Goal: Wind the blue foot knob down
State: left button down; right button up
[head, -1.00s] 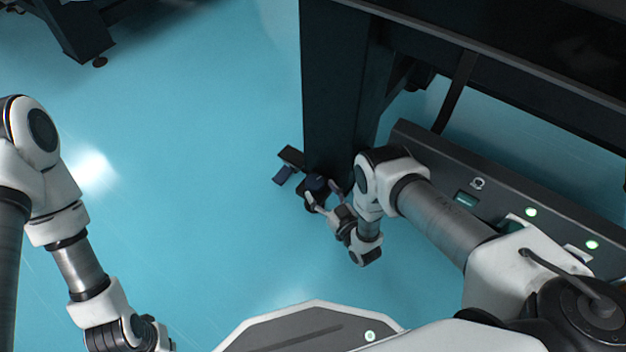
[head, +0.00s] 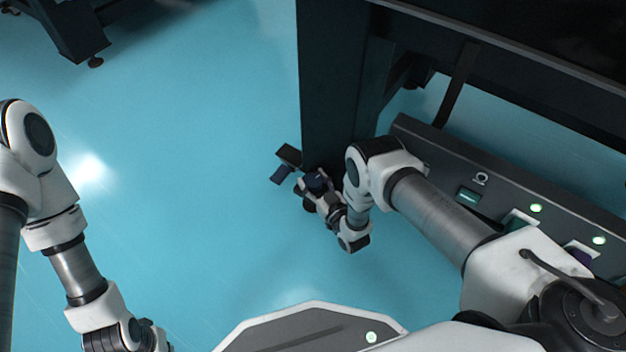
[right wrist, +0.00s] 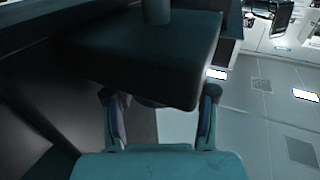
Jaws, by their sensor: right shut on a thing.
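The blue foot knob (head: 317,181) shows as a small dark blue piece at the base of the black table leg (head: 327,90). My right gripper (head: 311,187) is shut on it from the front, with one finger on each side. In the right wrist view the two fingertips (right wrist: 160,100) stand on either side of the knob, under a dark block that hides most of it. My left arm comes down at the left edge of the head view; its gripper is outside the picture.
A dark panel (head: 490,200) with lit buttons runs along the right. Another table's leg (head: 72,35) stands at the far left. The blue floor (head: 190,190) between is clear.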

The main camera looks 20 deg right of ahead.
jog(key=m+h, duration=0.1)
jog(key=h, duration=0.1)
jog(key=shift+a+m+h+p, duration=0.1)
jog(key=shift+m+h+p, duration=0.25)
jog(key=shift+m+h, duration=0.05)
jog(key=m+h, duration=0.2)
jog(key=h, duration=0.1)
jog(key=shift+m+h, duration=0.3)
jog(key=shift+h, duration=0.1)
jog(key=m+h, duration=0.2)
jog(key=h, duration=0.1)
jog(key=shift+f+g+h, duration=0.1)
jog(key=shift+g+h, duration=0.2)
jog(key=shift+m+g+h+b, duration=0.6)
jog(key=shift+m+h, duration=0.4)
jog(key=shift+h, duration=0.3)
jog(key=o, duration=0.9)
